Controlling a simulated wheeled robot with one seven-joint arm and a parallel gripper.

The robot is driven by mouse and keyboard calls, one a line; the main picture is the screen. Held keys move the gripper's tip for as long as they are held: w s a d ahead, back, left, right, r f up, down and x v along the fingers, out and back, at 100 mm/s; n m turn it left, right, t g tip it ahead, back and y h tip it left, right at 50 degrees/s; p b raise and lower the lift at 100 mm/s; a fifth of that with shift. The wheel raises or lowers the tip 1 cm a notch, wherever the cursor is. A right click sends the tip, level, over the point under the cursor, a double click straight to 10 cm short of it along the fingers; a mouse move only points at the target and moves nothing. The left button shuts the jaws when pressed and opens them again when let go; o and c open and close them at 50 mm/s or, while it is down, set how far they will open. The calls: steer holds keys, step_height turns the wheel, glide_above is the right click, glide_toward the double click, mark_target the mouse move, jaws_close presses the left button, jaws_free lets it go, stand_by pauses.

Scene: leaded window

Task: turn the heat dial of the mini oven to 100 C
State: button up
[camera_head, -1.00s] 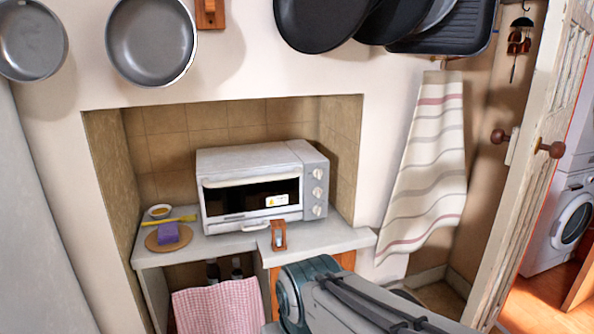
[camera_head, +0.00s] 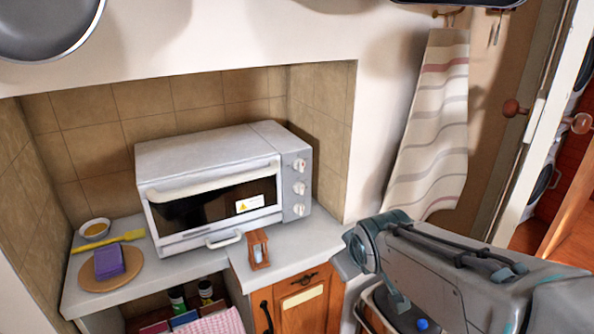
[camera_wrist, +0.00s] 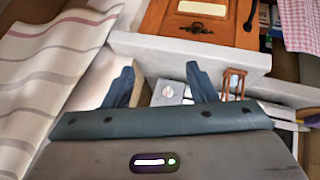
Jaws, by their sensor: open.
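The white mini oven (camera_head: 205,150) stands on the counter in the tiled alcove, its door closed. Three round dials (camera_head: 299,188) sit in a column on its grey right-hand front panel; their markings are too small to read, so I cannot tell which is the heat dial or its setting. My gripper (camera_head: 345,265) is right of and below the dials, apart from the oven, and partly hidden by my wrist. In the wrist view, my gripper (camera_wrist: 162,76) has its two dark fingers spread, nothing held. Part of the oven (camera_wrist: 170,94) shows between the fingers beyond them.
A wooden hourglass (camera_head: 259,249) stands on the counter (camera_head: 210,262) before the oven. A round board (camera_head: 112,272) with a purple sponge (camera_head: 109,262), a yellow-handled utensil (camera_head: 115,240) and a small bowl (camera_head: 95,229) are left. A striped towel (camera_head: 432,130) hangs right of the alcove.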

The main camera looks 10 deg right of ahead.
steer(key=w+d+r+n+t+b, duration=0.25)
steer(key=w+n+t, duration=0.3)
steer(key=w, duration=0.35)
steer(key=n+t+y+b, duration=0.35)
steer(key=n+y, duration=0.35)
steer(key=n, duration=0.5)
glide_toward(303, 167)
steer(key=p+x, duration=0.2)
steer(key=x, duration=0.7)
steer(key=shift+s, duration=0.1)
steer(key=c, duration=1)
